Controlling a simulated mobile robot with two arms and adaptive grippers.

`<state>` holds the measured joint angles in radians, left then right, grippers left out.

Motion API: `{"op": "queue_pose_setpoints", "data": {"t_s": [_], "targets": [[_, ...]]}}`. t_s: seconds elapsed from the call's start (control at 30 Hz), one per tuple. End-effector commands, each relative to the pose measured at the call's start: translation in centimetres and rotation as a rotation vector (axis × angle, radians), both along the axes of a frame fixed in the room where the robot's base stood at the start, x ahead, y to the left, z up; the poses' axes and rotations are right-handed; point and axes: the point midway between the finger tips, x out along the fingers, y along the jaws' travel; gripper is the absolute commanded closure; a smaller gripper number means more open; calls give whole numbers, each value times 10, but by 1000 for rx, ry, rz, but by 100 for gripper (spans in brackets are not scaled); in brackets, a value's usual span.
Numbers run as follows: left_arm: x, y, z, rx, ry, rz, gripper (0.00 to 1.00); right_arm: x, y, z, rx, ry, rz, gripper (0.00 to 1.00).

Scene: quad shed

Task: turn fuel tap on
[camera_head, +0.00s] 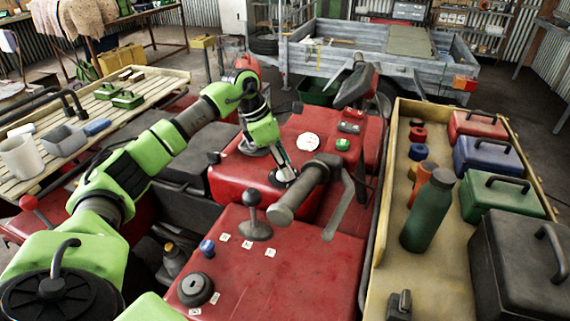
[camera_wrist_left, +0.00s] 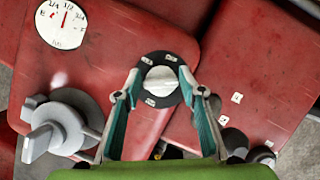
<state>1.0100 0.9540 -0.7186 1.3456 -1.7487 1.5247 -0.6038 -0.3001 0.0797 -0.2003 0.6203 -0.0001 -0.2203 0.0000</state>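A pale knob (camera_wrist_left: 160,80) on a round black plate with small white labels, which looks like the fuel tap, sits on the red bodywork in the left wrist view. My left gripper (camera_wrist_left: 160,72) is open, with one fingertip on each side of the plate and the knob between them. I cannot tell whether the fingers touch it. In the head view my left gripper (camera_head: 284,172) reaches down to the red body behind the handlebar grip, and the tap is hidden there. The labels are too small to read. My right gripper is not in view.
A round white gauge (camera_wrist_left: 61,24) and a grey winged cap (camera_wrist_left: 58,128) lie left of the tap. In the head view a black handlebar grip with a lever (camera_head: 338,205) stands close to the gripper. A black-knobbed stick (camera_head: 253,200) rises nearer. A tray (camera_head: 378,250) with a bottle and boxes is right.

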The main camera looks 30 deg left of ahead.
Motion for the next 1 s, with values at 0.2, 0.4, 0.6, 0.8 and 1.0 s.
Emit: {"op": "queue_pose_setpoints", "data": {"t_s": [0.2,0.4,0.6,0.8,1.0], "targets": [[0,0,0,0,0,1,50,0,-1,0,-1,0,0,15],[-1,1,2,-1,1,2,50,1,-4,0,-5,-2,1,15],[-7,9,28,1,-3,4,50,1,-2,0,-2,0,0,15],[-18,21,68,1,-4,3,50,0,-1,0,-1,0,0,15],[-27,31,99,1,-2,3,50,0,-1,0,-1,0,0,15]]}}
